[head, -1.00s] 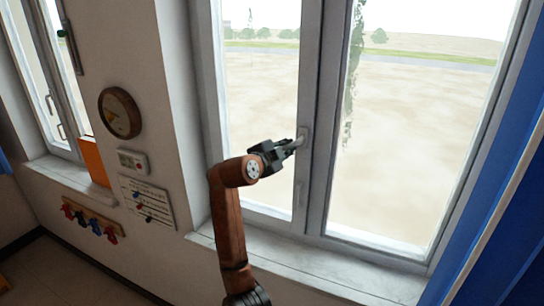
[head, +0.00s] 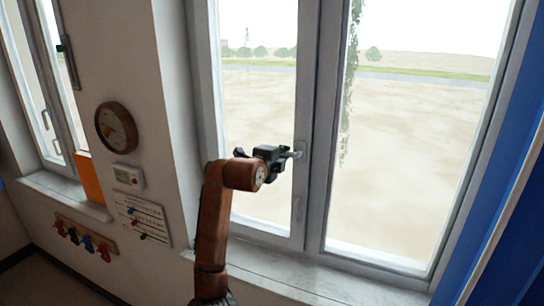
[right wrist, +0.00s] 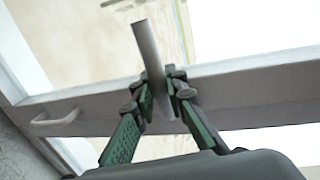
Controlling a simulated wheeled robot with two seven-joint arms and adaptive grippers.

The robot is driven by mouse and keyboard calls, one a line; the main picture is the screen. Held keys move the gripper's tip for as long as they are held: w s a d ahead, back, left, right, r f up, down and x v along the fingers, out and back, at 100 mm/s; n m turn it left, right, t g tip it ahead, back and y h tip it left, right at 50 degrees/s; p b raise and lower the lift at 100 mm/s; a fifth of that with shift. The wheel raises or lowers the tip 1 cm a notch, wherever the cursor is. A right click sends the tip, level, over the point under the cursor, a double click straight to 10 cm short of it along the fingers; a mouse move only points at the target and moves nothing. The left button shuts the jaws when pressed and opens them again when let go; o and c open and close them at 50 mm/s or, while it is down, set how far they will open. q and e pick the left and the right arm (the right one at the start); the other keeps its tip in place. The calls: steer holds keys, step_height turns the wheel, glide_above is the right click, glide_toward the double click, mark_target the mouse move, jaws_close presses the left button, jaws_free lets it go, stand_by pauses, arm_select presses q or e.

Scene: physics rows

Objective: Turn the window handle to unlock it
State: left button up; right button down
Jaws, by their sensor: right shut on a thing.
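The window handle (head: 299,149) is a grey lever on the middle stile of the large window in the head view. My right gripper (head: 289,154) reaches it from the left and is shut on it. In the right wrist view the grey lever (right wrist: 147,48) passes between the green-padded fingers of my right gripper (right wrist: 162,92) and sticks out beyond them. It lies across the window frame bar there, roughly at a right angle to it. The handle's base is partly hidden by the fingers. My left gripper is not in view.
A small pull grip (head: 296,209) sits lower on the stile; it also shows in the wrist view (right wrist: 56,122). The marble sill (head: 290,278) runs below. A clock (head: 116,127), thermostat (head: 128,176) and hook rack (head: 86,238) are on the left wall.

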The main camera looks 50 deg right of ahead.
steer(key=shift+s+d, duration=0.1)
stand_by(0.3)
steer(key=c, duration=2)
jaws_free()
steer(key=shift+o, duration=0.3)
steer(key=shift+a, duration=0.2)
steer(key=v, duration=1.1)
steer(key=shift+a, duration=0.35)
